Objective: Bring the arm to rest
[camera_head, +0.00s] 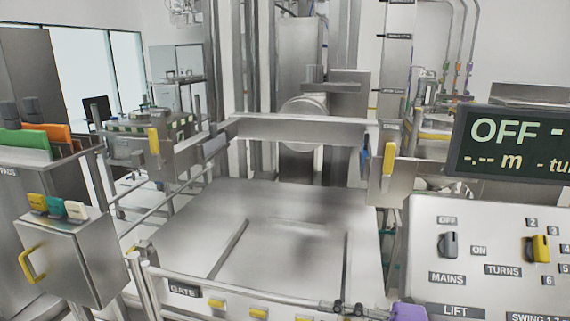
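Neither of my grippers and no part of my arms that I can make out shows in the head view. A grey control panel (480,281) stands at the lower right, with a black MAINS knob (448,245) and a yellow TURNS knob (537,249). The dark display (515,145) above it reads "OFF" and "-.-- m" and is cut off at the right edge. A steel platform (290,235) lies empty in the middle, behind a low rail marked GATE (185,291).
A steel box with a yellow handle (27,263) stands at the left, with coloured tags on top. Green and orange folders (25,141) sit in a rack behind it. Yellow handles (389,158) mark the side posts. A purple part (408,312) shows at the bottom edge.

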